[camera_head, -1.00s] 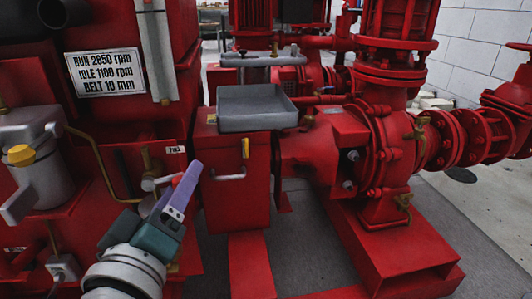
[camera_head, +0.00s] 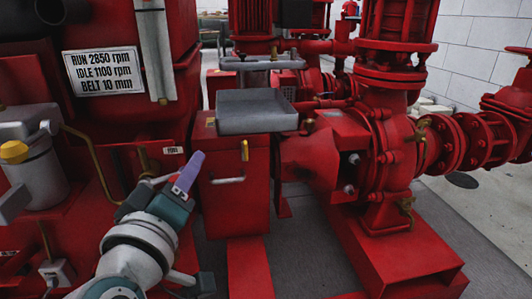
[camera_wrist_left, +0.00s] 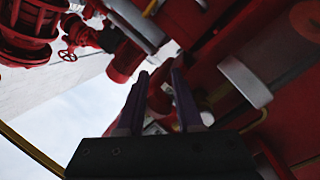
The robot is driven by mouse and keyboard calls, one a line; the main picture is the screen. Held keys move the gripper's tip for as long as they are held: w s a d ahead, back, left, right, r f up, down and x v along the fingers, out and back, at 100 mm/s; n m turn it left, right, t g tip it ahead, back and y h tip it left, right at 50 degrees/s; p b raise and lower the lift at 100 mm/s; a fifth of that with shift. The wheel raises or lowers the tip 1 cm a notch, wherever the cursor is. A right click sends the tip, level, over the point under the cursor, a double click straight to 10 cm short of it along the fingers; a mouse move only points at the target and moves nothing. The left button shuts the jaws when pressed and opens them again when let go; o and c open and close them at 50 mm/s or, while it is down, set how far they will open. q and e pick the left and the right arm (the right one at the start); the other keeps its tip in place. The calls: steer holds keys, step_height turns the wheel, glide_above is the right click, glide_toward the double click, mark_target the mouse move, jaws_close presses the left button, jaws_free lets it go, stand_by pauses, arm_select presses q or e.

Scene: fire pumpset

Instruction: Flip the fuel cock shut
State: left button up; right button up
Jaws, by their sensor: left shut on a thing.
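The fuel cock (camera_head: 144,160) is a small brass fitting on the red engine side, left of centre in the head view. A small white label, too small to read surely, sits beside it. My left gripper (camera_head: 187,173), with purple fingers, is just right of the cock. It is shut on the cock's lever, which the fingers mostly hide in the head view. In the left wrist view, a red piece shows between the purple fingers of the left gripper (camera_wrist_left: 158,100). The lever's exact angle cannot be told. My right gripper is not in view.
A red box (camera_head: 236,180) with a handle stands right of my gripper, under a grey tray (camera_head: 256,111). A grey canister (camera_head: 40,170) with a yellow cap is at the left. A brass pipe (camera_head: 95,155) runs close by the cock. Red pumps fill the right.

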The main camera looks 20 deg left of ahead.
arm_select(q)
jaws_close()
steer(key=f+m+p, duration=0.1)
steer(key=m+p, duration=0.1)
steer(key=shift+f+m+g, duration=0.1)
steer(key=shift+m+g, duration=0.2)
steer(key=shift+g, duration=0.1)
steer(key=o, duration=0.8)
jaws_free()
steer(key=shift+c, duration=0.2)
